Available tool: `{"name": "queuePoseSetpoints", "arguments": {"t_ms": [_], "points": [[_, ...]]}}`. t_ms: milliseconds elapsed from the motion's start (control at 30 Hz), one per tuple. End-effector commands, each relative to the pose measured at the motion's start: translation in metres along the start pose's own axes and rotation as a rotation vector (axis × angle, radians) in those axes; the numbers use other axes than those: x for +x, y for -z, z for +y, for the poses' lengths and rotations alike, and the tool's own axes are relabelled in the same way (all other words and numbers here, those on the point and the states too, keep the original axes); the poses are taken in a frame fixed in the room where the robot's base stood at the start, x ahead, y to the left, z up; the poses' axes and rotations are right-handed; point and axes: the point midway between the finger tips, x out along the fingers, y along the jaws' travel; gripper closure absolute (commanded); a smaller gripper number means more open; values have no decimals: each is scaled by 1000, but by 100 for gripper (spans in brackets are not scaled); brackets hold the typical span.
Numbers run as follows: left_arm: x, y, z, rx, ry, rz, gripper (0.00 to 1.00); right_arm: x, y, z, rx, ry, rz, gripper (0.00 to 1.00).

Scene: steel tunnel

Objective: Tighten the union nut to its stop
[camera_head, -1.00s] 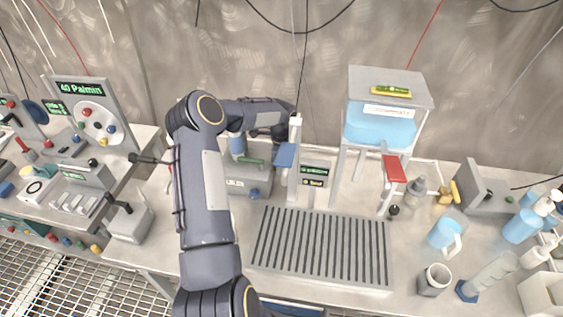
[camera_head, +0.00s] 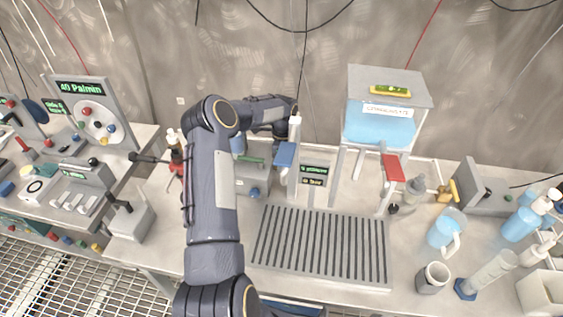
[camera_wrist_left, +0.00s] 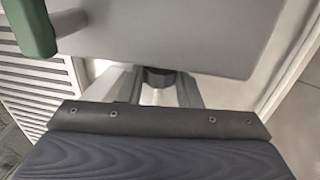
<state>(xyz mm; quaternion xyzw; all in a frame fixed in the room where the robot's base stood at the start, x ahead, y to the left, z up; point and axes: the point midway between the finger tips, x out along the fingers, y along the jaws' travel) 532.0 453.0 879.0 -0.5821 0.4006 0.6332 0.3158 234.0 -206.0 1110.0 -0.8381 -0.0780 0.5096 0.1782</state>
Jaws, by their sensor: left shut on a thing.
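My left arm reaches across the bench in the head view, and its wrist lies behind the grey unit with the green handle (camera_head: 251,161). The fingertips are hidden there. In the left wrist view my left gripper (camera_wrist_left: 158,88) has its two fingers around a dark round part (camera_wrist_left: 158,77), which looks like the union nut. It sits just below the edge of a grey housing (camera_wrist_left: 170,35). Its threads and stop cannot be made out. My right gripper is not in view.
A green handle (camera_wrist_left: 28,28) stands close to the gripper in the wrist view. A post with a blue lever (camera_head: 285,155) and a blue-filled tank (camera_head: 380,122) stand to the right. The slotted drain grate (camera_head: 320,245) in front is clear.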

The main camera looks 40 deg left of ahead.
Motion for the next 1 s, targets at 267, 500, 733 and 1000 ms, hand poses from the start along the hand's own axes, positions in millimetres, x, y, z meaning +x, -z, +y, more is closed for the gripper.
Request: {"name": "queuePoseSetpoints", "arguments": {"t_ms": [267, 500, 733, 1000], "points": [[5, 0, -6, -2, -197, -2, 92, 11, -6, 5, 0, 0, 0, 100], [7, -1, -9, -2, -311, -4, 92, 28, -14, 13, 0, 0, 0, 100], [2, -1, -7, 1, -353, -2, 92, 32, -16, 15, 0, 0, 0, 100], [1, -1, -6, 2, -355, -1, 92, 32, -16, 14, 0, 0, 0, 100]]}}
